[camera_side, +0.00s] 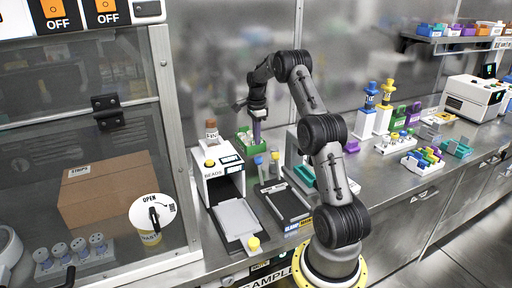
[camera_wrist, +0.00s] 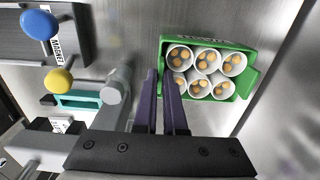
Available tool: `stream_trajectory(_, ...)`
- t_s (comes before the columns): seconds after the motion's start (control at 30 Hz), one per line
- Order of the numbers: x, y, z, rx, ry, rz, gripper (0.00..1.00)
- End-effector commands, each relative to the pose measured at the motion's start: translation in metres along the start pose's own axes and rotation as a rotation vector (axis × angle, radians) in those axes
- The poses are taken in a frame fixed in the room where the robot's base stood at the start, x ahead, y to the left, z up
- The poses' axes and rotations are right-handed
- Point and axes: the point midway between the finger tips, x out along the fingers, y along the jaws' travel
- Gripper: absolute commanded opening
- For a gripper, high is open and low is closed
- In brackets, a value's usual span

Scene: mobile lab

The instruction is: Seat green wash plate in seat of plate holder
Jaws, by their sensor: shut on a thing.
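The green wash plate (camera_wrist: 207,42) is a green rack with several white cups holding brown round pieces. In the side view it shows behind the white bead box, at the back (camera_side: 243,133). My gripper (camera_wrist: 163,74) has purple fingers, shut on the plate's left wall in the wrist view, one finger overlapping a cup. Whether the plate is lifted cannot be told. A flat dark-framed station (camera_side: 285,203) in front may be the plate holder; its seat cannot be made out clearly.
A white box marked BEADS (camera_side: 218,178) stands left of the dark station, with a brown-capped bottle on it. A glass cabinet edge (camera_side: 170,120) borders the left.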

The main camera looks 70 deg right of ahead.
Motion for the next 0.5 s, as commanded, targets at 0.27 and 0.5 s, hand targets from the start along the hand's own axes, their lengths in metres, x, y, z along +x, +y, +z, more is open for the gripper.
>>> stream_trajectory(0.27, -0.045, 0.001, 0.0, 0.0, 0.0, -0.004, 0.0)
stream_trajectory(0.5, -0.087, 0.038, -0.001, 0.001, 0.0, -0.006, 0.0)
